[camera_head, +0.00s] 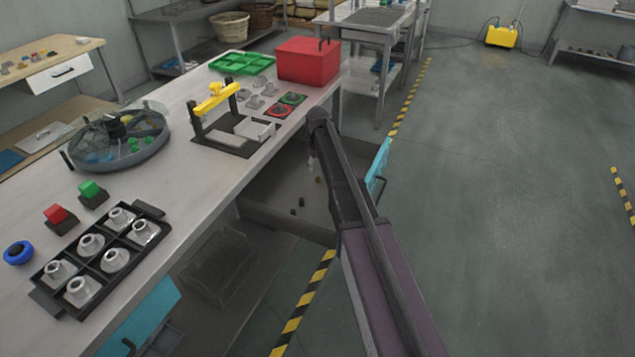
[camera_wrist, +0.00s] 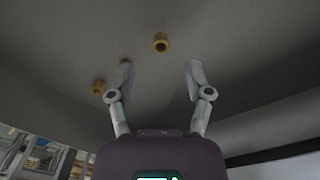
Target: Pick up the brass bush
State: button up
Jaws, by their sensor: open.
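Three small brass bushes show in the wrist view. One bush (camera_wrist: 161,43) lies ahead of and between my fingertips, with its dark bore visible. A second bush (camera_wrist: 125,61) is partly hidden by the left fingertip, and a third bush (camera_wrist: 98,87) lies left of that finger. They rest on the bare grey floor of an open drawer (camera_head: 275,212) under the bench. In the head view, small bushes (camera_head: 301,201) show in the drawer too. My gripper (camera_wrist: 159,68) is open and empty, its fingers apart and pointing at the drawer floor. In the head view my arm largely hides it.
The bench (camera_head: 180,210) stands beside the drawer and overhangs it. On it are a black tray (camera_head: 75,246) of metal parts, a round tank (camera_head: 120,140), a yellow-topped frame (camera_head: 215,100) and a red box (camera_head: 307,60). The blue drawer front (camera_head: 378,165) is near my arm.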

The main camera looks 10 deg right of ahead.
aim_at(318, 178)
jog(key=shift+f+b, duration=1.95)
jog(key=shift+f, duration=0.25)
grip_shut()
